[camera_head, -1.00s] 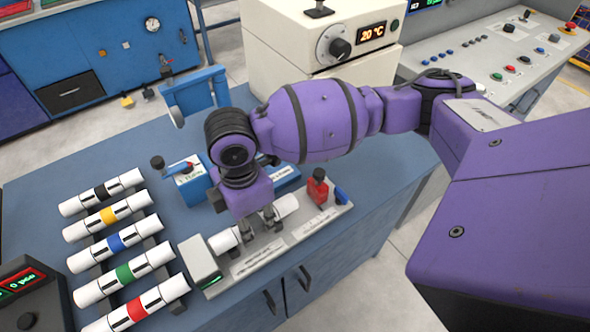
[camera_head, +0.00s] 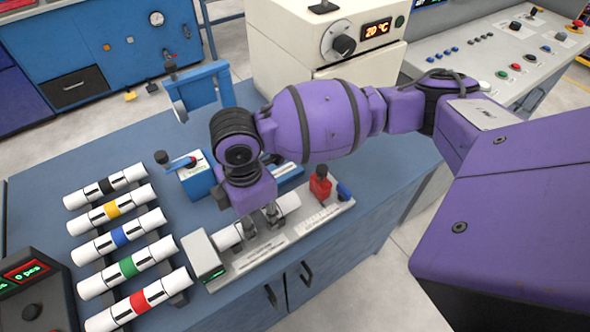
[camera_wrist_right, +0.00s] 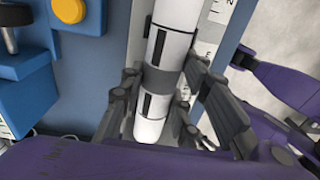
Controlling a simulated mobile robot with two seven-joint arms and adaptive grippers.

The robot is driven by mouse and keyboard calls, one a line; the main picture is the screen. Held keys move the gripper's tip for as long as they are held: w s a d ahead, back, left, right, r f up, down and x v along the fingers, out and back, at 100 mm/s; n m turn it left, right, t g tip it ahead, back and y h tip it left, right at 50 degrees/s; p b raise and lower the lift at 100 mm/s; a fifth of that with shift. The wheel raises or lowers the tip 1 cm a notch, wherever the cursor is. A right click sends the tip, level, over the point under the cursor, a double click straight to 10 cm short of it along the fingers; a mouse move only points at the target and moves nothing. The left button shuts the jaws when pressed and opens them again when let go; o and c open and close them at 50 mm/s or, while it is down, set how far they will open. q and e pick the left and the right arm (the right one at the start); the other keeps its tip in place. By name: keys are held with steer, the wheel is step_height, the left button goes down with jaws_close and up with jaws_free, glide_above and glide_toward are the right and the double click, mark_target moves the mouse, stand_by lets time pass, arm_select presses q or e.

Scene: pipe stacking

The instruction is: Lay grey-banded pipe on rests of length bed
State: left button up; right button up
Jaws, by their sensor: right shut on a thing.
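The grey-banded pipe (camera_wrist_right: 159,82) is white with a grey middle band and black marks. My right gripper (camera_head: 262,222) is shut around its band, with a finger on each side in the right wrist view (camera_wrist_right: 166,92). In the head view the pipe (camera_head: 288,203) lies along the length bed (camera_head: 258,262), at or just above its rests. The rests are hidden, so I cannot tell whether it touches them. The bed has a grey block with a green display at its left end and a red clamp at its right end. My left gripper is not in view.
Several white pipes with coloured bands, such as the red-banded one (camera_head: 138,300), lie on a rack at the left. A blue box with a lever (camera_head: 198,178) stands behind the bed. A counter display (camera_head: 30,285) is at the lower left. Bare blue bench (camera_head: 375,170) lies to the right.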

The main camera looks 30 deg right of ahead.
mark_target(254, 216)
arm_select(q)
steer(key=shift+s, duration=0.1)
arm_select(e)
steer(key=o, duration=1)
steer(key=shift+c, duration=0.2)
steer(key=o, duration=0.3)
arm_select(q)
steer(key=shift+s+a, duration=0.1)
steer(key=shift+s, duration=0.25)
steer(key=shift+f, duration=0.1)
arm_select(e)
steer(key=shift+w+r, duration=0.1)
steer(key=shift+r, duration=0.25)
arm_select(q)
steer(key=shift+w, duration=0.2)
arm_select(e)
step_height(254, 216, up, 11)
steer(key=shift+r, duration=0.15)
